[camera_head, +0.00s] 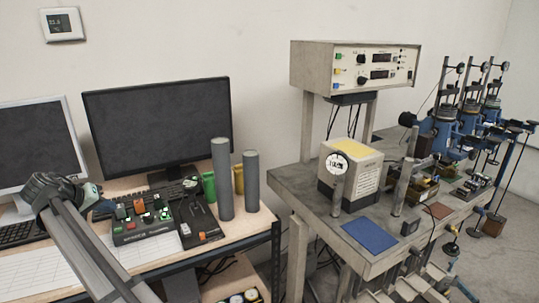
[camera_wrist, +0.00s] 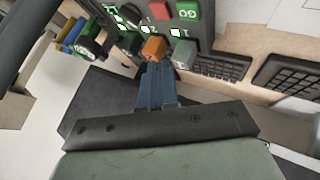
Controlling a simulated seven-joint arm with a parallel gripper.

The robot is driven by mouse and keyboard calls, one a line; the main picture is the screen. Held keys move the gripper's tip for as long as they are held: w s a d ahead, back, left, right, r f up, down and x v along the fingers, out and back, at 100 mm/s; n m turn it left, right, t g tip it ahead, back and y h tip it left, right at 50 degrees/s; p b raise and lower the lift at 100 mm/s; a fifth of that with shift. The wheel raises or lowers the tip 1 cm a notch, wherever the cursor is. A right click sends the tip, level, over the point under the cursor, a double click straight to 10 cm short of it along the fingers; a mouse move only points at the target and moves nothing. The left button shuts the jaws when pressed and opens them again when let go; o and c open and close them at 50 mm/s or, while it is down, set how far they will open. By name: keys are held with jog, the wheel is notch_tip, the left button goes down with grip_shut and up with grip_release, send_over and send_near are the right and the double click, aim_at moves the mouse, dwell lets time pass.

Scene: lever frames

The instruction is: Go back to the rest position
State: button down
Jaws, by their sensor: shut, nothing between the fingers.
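My gripper (camera_head: 103,206) is at the left end of a grey control panel (camera_head: 145,238) on the desk. In the wrist view its blue fingers (camera_wrist: 157,70) are shut together with nothing between them. Their tips point at an orange block-shaped control (camera_wrist: 154,48) and a grey one (camera_wrist: 183,54) on the panel. I cannot tell whether the tips touch them. My arm rises from the bottom left of the head view and bends at the wrist over the desk.
Two monitors (camera_head: 158,122) stand behind the panel. Two grey cylinders (camera_head: 222,180) stand right of it, with a green bin (camera_head: 208,187) behind. Keyboards (camera_wrist: 222,66) lie nearby. A bench (camera_head: 300,190) with a white-and-yellow box (camera_head: 362,170) and lever frames is at the right.

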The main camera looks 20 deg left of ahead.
jog(key=s+d+f+n+t, duration=0.2)
jog(key=s+d+f+n, duration=0.1)
jog(key=s+d+f, duration=1)
jog(key=w+d+f+m+g+h, duration=0.1)
jog(key=w+d+f+g+h, duration=0.1)
jog(key=w+d+f, duration=0.65)
jog(key=w+d+f+g+h, duration=0.1)
jog(key=w+d+f+g, duration=0.1)
jog(key=w+d+f, duration=0.7)
jog(key=s+d+f+m+g+h, duration=0.1)
jog(key=d+f+m+g, duration=0.15)
jog(key=d+f, duration=0.9)
jog(key=s+d+f+m+g+h, duration=0.1)
jog(key=d+f+g, duration=0.2)
jog(key=d+f, duration=0.85)
jog(key=s+d+f+m+g+y, duration=0.15)
jog(key=s+d, duration=0.35)
jog(key=d, duration=0.5)
jog(key=s+d+f+m+g, duration=0.1)
jog(key=s+d+f+g, duration=0.25)
jog(key=d, duration=0.75)
jog(key=s+d+f+m+g+y, duration=0.1)
jog(key=s+d, duration=0.3)
jog(key=s, duration=0.4)
jog(key=s+d+f+m+g+y, duration=0.2)
jog(key=s+d+f+m+y, duration=0.1)
jog(key=s, duration=0.6)
jog(key=shift+s+d+f, duration=0.2)
jog(key=shift+s+d, duration=0.1)
jog(key=shift+d, duration=0.2)
